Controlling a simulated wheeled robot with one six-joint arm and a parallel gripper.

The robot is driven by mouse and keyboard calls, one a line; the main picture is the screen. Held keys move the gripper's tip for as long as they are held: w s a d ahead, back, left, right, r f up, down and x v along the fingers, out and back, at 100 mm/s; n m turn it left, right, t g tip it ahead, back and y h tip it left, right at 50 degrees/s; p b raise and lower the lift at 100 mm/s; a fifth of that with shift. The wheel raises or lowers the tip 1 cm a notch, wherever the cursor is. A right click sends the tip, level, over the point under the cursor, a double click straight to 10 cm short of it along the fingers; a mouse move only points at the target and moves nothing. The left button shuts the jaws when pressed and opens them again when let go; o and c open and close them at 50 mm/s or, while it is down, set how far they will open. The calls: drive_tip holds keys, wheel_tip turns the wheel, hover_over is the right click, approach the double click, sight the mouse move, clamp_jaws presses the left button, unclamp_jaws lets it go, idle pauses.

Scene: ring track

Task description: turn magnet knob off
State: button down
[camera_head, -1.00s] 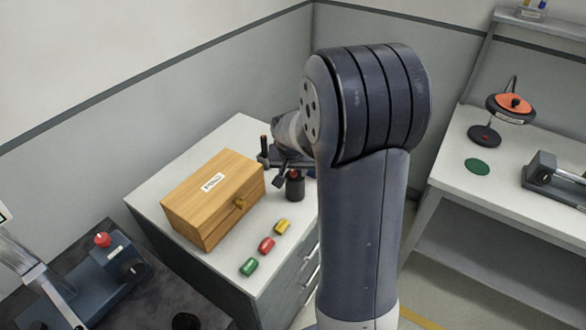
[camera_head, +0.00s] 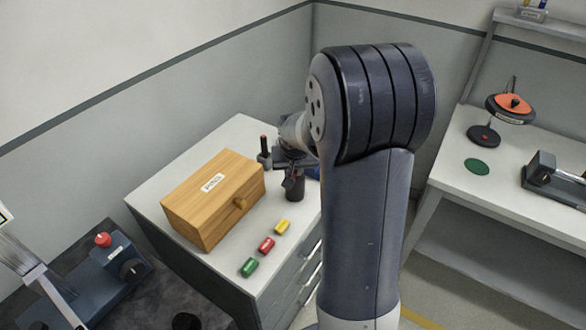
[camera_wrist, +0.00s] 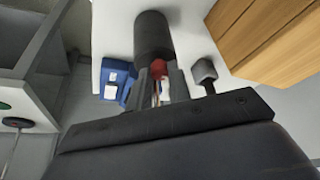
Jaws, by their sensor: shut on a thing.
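The red knob (camera_wrist: 158,68) shows in the wrist view at the end of a dark cylinder (camera_wrist: 152,35). My gripper (camera_wrist: 159,78) is shut on the knob, with one finger on each side of it. In the head view the dark cylinder (camera_head: 295,191) stands upright on the white cabinet, right of the wooden box. My gripper (camera_head: 292,178) is at its top there and hides most of the knob. I cannot tell which way the knob is turned.
The wooden box (camera_head: 212,200) stands close left of my gripper. Green, red and yellow pieces (camera_head: 266,245) lie in front of it on the cabinet. A blue object (camera_wrist: 116,80) is beside the cylinder. A white bench (camera_head: 450,150) stands to the right.

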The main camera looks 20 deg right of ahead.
drive_tip(key=shift+d+n+y+b, duration=0.1)
drive_tip(key=shift+n+y+b, duration=0.25)
drive_tip(key=shift+n, duration=0.75)
drive_tip(key=c, duration=1.3)
unclamp_jaws()
drive_tip(key=shift+r, duration=0.1)
drive_tip(key=v, duration=1)
drive_tip(key=shift+s+r+b, duration=0.25)
drive_tip(key=shift+s+b, duration=0.05)
drive_tip(key=shift+b, duration=0.1)
